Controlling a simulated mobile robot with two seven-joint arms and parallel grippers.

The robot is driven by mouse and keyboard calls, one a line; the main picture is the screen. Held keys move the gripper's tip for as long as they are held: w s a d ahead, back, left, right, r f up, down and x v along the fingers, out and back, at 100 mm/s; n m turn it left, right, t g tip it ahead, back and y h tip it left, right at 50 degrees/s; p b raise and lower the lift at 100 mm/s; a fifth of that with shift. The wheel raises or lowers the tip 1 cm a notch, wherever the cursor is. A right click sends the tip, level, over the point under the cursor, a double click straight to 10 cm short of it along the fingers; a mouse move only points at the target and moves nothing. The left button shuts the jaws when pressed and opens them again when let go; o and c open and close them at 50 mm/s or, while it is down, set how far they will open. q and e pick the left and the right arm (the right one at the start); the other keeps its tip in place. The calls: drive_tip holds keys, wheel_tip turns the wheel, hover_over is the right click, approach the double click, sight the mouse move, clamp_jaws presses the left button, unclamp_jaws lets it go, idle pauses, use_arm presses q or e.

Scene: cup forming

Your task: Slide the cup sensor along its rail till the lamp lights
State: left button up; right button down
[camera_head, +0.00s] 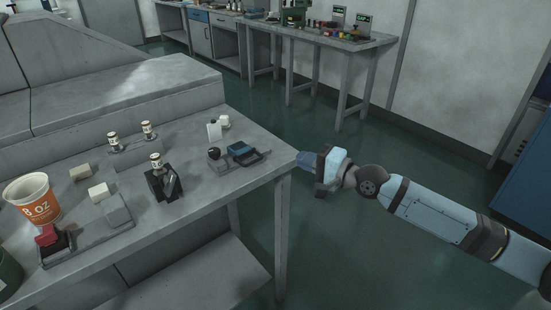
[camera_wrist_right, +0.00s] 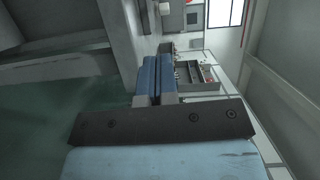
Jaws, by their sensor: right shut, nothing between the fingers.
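In the head view an orange and white cup (camera_head: 32,198) marked "8 OZ" stands upright at the left of the grey table. Several small devices sit on the table. One is a dark block with a white-topped cylinder (camera_head: 156,162); another is a low dark base with a blue block (camera_head: 240,150). I cannot tell which is the cup sensor or its rail, and no lit lamp is plain. My right gripper (camera_head: 306,160) is just off the table's right corner, apart from everything. Its blue fingers (camera_wrist_right: 156,78) are together and empty in the right wrist view. My left gripper is not seen.
A red-topped dark device (camera_head: 52,240) sits near the cup. Pale blocks (camera_head: 98,192) and two small cylinders (camera_head: 113,140) stand on the table (camera_head: 215,190). A second workbench (camera_head: 310,33) stands at the back. The green floor right of the table is open.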

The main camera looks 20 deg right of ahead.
sight(275, 166)
drive_tip(key=x, duration=0.4)
drive_tip(key=a, duration=0.3)
drive_tip(key=shift+w+f, duration=0.1)
drive_tip(key=shift+w, duration=0.15)
drive_tip(key=shift+w+a+b, duration=0.1)
drive_tip(key=shift+a+b, duration=0.2)
drive_tip(key=shift+a, duration=0.2)
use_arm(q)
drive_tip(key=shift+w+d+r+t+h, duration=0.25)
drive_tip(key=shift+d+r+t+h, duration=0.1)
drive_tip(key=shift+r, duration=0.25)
